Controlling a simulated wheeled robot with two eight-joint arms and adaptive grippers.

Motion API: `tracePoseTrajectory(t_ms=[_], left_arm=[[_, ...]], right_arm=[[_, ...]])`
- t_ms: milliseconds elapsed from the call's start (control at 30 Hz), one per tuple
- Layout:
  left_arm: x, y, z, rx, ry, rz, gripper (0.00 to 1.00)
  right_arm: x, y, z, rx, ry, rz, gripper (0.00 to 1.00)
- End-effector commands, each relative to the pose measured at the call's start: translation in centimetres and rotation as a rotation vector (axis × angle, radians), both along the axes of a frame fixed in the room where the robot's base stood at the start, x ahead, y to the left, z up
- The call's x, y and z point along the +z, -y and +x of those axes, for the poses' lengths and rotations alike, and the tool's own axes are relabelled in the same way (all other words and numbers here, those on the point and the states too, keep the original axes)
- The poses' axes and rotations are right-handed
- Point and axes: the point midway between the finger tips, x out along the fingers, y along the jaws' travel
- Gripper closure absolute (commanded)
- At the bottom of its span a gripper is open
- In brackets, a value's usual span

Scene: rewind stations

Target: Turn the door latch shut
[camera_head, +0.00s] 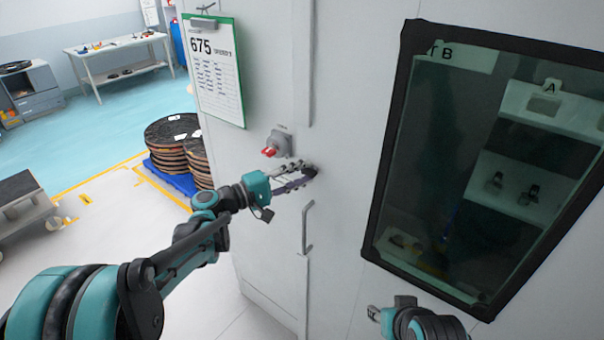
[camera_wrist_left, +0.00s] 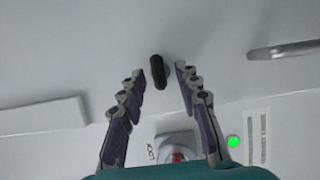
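The door latch (camera_wrist_left: 158,72) is a short dark lever on the pale cabinet door (camera_head: 345,130). In the left wrist view it stands between the two fingertips of my left gripper (camera_wrist_left: 158,74), with a visible gap on each side. In the head view my left gripper (camera_head: 302,174) reaches the door just below and right of a red switch (camera_head: 270,151), and its fingers mostly hide the latch. My left gripper is open. My right gripper (camera_head: 375,314) is at the bottom of the head view, and its fingers are too little seen to judge.
A vertical door handle (camera_head: 308,228) is below the latch. A dark-framed window (camera_head: 385,190) is to the right. A clipboard (camera_head: 215,75) hangs at upper left. Stacked reels (camera_head: 172,135) stand on a blue pallet. A green light (camera_wrist_left: 234,141) shows in the wrist view.

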Motion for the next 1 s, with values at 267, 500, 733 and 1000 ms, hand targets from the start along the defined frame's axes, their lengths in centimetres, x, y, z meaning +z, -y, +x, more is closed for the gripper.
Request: tracePoseTrajectory(t_ms=[267,500,733,1000], left_arm=[[-0.1,-4.1,-2.3,0.005,-0.001,0.001,0.67],[-0.1,-8.1,-4.8,0.004,-0.001,0.000,0.67],[-0.1,-9.8,-6.0,0.000,-0.001,0.000,0.67],[-0.1,-9.9,-6.0,0.000,-0.001,0.000,0.67]], right_arm=[[0.0,0.0,0.0,0.000,0.000,0.000,0.60],[0.0,0.0,0.0,0.000,0.000,0.000,0.60],[0.0,0.0,0.0,0.000,0.000,0.000,0.60],[0.0,0.0,0.0,0.000,0.000,0.000,0.60]])
